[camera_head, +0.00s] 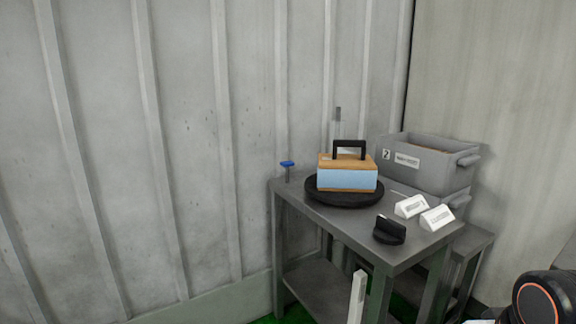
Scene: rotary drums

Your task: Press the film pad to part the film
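A small blue pad (287,163) tops a short grey post at the back left corner of the metal table; it may be the film pad, but I cannot tell for sure. A box (347,179), brown on top with a light blue front, sits on a round black turntable (344,200). The blue on its front may be film. A black upright frame (349,149) stands at the top of the box. I cannot see my gripper; only a dark rounded part of my arm shows at the bottom right, away from the table.
The grey metal table (330,220) also bears a black knob (389,230) and two small white label blocks (410,206) at the right front. Grey bins (428,166) stand at the back right. A ribbed grey wall closes the back. A pale post (357,297) rises before the table.

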